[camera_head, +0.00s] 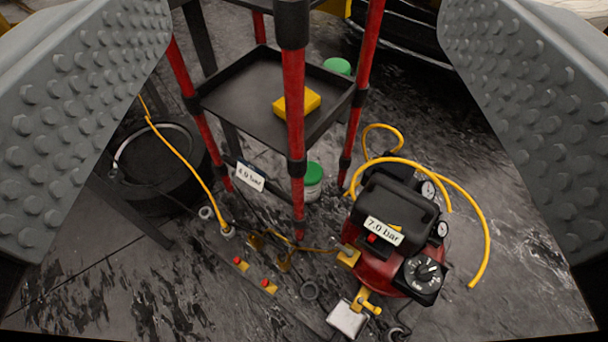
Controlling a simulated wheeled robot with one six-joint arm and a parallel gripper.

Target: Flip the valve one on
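My gripper (305,130) is open and empty, with its two grey studded fingers wide apart at the left and right edges. A small valve with a yellow handle (368,303) sits low in the picture, in front of the red and black compressor (396,215). Brass fittings (284,263) lie along a line on the floor left of the compressor, with small red-topped parts (268,284) near them. No label reading "one" is legible, so I cannot tell which part is valve one. My fingers touch none of these.
A red-posted cart (232,98) with black shelves stands in the middle and holds a yellow block (297,103). A black round container (158,165) is at left. Yellow hoses (482,235) curl around the compressor. The wet-looking floor at lower right is clear.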

